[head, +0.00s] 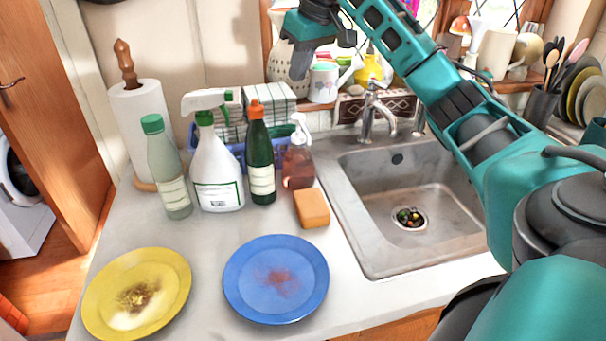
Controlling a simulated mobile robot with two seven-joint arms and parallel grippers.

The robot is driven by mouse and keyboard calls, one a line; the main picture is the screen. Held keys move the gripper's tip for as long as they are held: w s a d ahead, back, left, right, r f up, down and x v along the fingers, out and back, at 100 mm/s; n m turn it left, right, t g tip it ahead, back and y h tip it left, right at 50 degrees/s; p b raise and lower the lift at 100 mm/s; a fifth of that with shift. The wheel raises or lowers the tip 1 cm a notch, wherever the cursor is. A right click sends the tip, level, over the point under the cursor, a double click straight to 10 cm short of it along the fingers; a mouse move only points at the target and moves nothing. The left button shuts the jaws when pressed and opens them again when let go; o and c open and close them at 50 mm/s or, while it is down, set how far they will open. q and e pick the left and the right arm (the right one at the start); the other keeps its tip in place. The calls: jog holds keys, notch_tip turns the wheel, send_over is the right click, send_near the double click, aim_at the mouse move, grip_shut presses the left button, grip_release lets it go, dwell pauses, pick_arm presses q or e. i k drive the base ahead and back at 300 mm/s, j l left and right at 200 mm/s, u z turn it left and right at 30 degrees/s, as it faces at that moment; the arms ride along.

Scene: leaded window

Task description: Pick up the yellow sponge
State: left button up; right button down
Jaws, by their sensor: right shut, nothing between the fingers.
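The sponge (311,208) is an orange-yellow block lying on the pale counter, just left of the sink and behind the blue plate. My right arm comes in from the right and reaches across above the sink. My right gripper (299,64) is at the top middle of the head view, shut and empty, with its dark fingers pointing down. It is up in the air, well above the sponge in the picture and apart from it. My left gripper is not in view.
A soap dispenser (298,160), a dark green bottle (260,160), a white spray bottle (216,170) and a pale bottle (168,170) stand behind and left of the sponge. A blue plate (308,262) and a yellow plate (180,275) lie in front. The sink (365,190) has a faucet (366,122).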

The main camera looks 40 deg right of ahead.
aim_at(312, 207)
jog(key=k, duration=1.5)
